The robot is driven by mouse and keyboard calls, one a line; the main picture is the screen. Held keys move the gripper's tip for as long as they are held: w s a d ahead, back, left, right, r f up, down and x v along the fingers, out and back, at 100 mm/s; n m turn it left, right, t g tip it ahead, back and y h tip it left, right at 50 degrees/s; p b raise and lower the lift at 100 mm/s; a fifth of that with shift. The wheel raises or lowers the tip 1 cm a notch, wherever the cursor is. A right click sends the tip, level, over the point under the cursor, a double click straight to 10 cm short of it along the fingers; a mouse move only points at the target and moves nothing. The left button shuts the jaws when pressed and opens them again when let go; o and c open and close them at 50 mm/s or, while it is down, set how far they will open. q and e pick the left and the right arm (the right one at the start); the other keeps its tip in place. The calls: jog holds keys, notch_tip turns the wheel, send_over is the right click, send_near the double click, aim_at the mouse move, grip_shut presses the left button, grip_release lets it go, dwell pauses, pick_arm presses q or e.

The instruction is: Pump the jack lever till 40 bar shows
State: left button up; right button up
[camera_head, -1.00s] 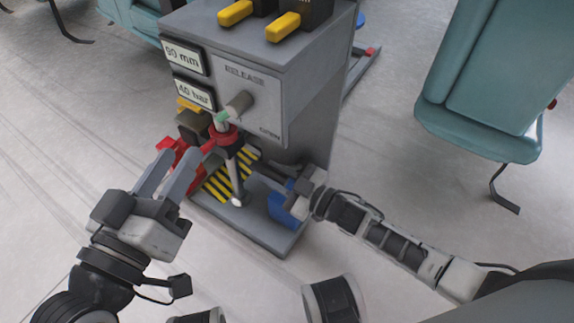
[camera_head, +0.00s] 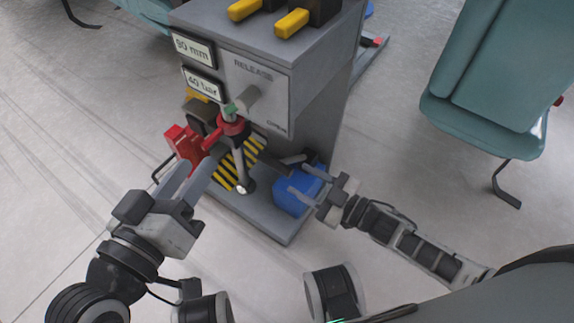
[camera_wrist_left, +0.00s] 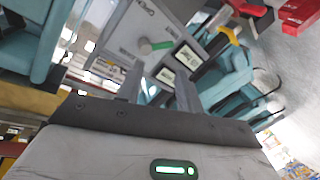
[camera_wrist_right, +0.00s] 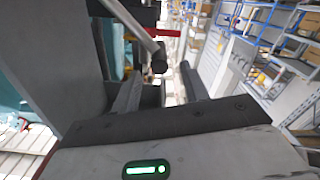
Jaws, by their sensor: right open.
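In the head view the grey jack cabinet (camera_head: 330,90) carries two displays. The upper display (camera_head: 193,48) reads 90 mm and the lower display (camera_head: 203,84) reads 40 bar. A dark lever-like bar (camera_head: 272,163) sticks out low on the cabinet. My right gripper (camera_head: 297,180) is open beside it, its fingers over a blue object. In the right wrist view a silver rod (camera_wrist_right: 132,18) and a dark rounded end (camera_wrist_right: 160,58) show ahead of the open fingers. My left gripper (camera_head: 191,172) is open and empty, close to a red part (camera_head: 184,144).
The blue object (camera_head: 297,192) stands on the cabinet's grey base (camera_head: 275,228) near yellow-black stripes (camera_head: 228,167). Yellow handles (camera_head: 291,23) top the cabinet. A teal seat (camera_head: 490,85) stands right; floor between is clear.

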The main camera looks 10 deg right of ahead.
pick_arm(q)
jog(key=shift+a+f+m+y+p, duration=0.25)
jog(key=shift+m+y+p, duration=0.2)
jog(key=shift+p, duration=0.3)
pick_arm(e)
jog(key=v, duration=0.9)
dwell(1.0)
